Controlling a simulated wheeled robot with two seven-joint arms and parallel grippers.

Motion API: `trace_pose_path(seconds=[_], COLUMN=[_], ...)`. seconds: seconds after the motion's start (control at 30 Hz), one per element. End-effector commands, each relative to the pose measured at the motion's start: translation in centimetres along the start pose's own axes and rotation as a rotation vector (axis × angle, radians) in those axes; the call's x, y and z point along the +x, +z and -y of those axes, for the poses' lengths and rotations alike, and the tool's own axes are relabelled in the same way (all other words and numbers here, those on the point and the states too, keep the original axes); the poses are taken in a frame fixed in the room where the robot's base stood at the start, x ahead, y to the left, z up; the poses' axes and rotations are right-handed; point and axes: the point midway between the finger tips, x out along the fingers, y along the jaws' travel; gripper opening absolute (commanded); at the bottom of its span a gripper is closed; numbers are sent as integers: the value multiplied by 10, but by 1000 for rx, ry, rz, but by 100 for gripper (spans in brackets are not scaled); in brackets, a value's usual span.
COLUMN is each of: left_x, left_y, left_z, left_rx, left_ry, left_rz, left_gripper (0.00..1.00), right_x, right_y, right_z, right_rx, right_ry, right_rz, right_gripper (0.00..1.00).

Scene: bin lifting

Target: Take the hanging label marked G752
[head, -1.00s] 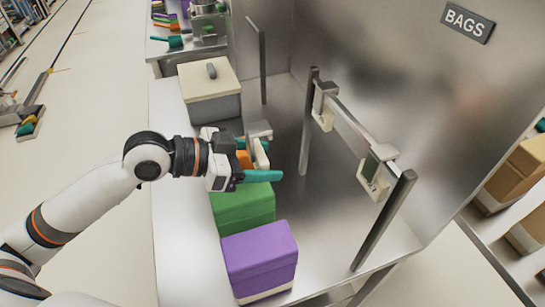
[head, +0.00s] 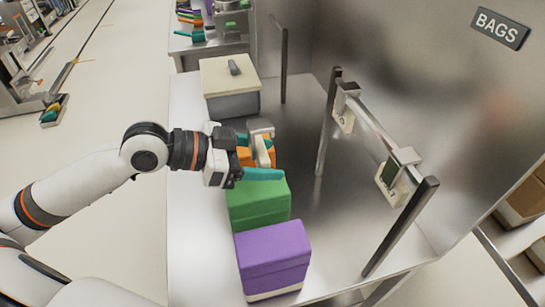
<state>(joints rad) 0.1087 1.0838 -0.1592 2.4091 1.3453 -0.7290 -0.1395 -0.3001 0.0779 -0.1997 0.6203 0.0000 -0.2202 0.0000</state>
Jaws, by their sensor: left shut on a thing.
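My left gripper (head: 263,157) is shut on a pale hanging label (head: 263,152) with a grey hook part on top. The gripper's teal fingers lie on either side of it, and the label's marking cannot be read. The held label is above the row of boxes, apart from the rail. Two other pale labels hang from the metal rail at the right: one at the far end (head: 343,119) and one at the near end (head: 391,189). Their markings are too small to read surely. My right gripper is not in view.
An orange box (head: 243,157), partly hidden by my gripper, a green box (head: 259,206) and a purple box (head: 273,257) stand in a row on the metal table. A cream-lidded grey bin (head: 230,88) stands behind. Upright posts (head: 327,125) carry the rail. A BAGS sign (head: 500,28) is on the wall.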

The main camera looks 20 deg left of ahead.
Motion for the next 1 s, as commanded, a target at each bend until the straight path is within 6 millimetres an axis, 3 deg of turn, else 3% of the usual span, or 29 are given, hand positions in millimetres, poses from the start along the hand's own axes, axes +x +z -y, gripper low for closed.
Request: trace_pose_path(seconds=[0.5, 1.0], left_x=[-35, -39], left_y=[-18, -17], left_z=[0, 0], left_rx=[-2, -1], left_ry=[1, 3], left_rz=[-2, 0], left_gripper=[45, 45], right_x=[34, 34], right_y=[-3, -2], right_z=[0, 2], right_rx=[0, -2], right_ry=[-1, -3], right_rz=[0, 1], right_gripper=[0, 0])
